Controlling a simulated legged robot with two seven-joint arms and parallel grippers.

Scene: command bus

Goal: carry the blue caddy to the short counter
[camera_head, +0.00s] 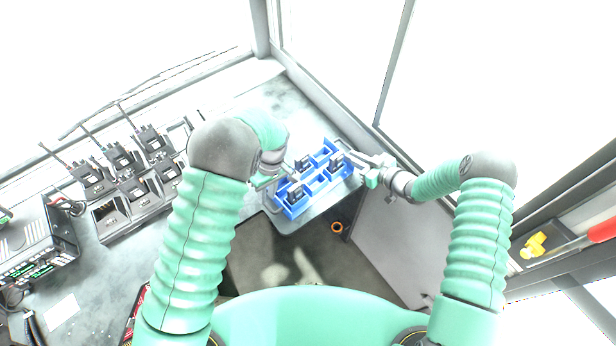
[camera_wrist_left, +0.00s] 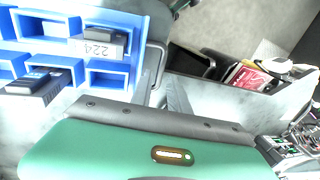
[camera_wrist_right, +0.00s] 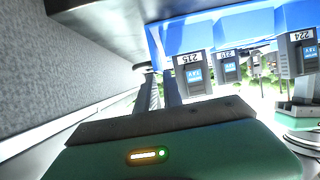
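The blue caddy (camera_head: 329,180) is over the pale counter corner (camera_head: 291,222) in the head view, with several dark radios in its compartments. I cannot tell whether it touches the surface. My left gripper (camera_head: 270,181) is at its left end; in the left wrist view the narrow fingers (camera_wrist_left: 176,95) meet the grey end handle (camera_wrist_left: 155,72) beside the caddy's blue wall (camera_wrist_left: 119,52). My right gripper (camera_head: 366,170) is at its right end; in the right wrist view its close-set fingers (camera_wrist_right: 161,93) reach the handle below the blue wall (camera_wrist_right: 218,27). The fingertips are partly hidden.
Several radios in chargers (camera_head: 128,180) stand on the long counter to the left, with a radio set (camera_head: 38,245) at far left. A grey panel (camera_head: 385,242) drops beside the caddy at right. An orange ring (camera_head: 337,227) shows below. Windows rise behind.

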